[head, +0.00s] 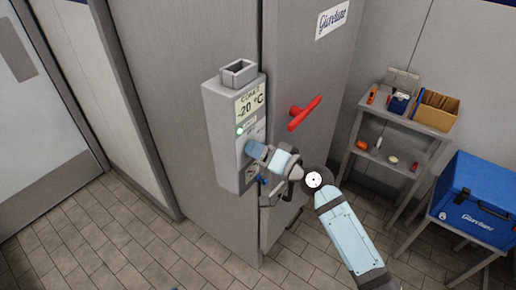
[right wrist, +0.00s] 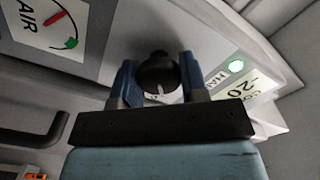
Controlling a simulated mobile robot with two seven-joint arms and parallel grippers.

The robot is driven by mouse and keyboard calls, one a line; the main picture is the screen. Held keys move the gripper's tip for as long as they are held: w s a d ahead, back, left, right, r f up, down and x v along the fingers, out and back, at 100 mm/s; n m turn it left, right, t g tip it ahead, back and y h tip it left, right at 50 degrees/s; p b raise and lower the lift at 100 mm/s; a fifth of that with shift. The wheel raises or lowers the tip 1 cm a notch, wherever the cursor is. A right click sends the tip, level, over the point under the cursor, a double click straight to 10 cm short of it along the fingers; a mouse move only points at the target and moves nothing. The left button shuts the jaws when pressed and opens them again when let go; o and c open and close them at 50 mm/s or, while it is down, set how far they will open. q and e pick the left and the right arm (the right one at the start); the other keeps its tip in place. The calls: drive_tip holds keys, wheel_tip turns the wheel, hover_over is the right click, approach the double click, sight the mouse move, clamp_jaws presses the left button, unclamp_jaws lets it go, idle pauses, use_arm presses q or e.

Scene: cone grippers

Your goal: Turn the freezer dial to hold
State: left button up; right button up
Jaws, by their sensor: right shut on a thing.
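The freezer control box (head: 222,130) is mounted on the grey freezer front, with a display (head: 250,103) reading -20 °C and a lit green lamp (head: 239,131). My right gripper (head: 253,149) is at the box face below the display and hides the dial in the head view. In the right wrist view, the black round dial (right wrist: 157,70) sits between the two blue fingers of my right gripper (right wrist: 159,82), which is shut on it. A white mark shows on the dial. Labels around it are partly covered, so its setting cannot be read. My left gripper is not in view.
A red handle (head: 304,113) sticks out right of the box. An AIR gauge (right wrist: 48,24) is beside the dial in the wrist view. A shelf with tools and a cardboard box (head: 437,110) and a blue cooler (head: 474,201) stand at the right. The tiled floor is clear at lower left.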

drive_tip(key=shift+m, duration=0.8)
drive_tip(key=o, duration=0.9)
drive_tip(key=b+v, duration=0.3)
drive_tip(key=v, duration=1.1)
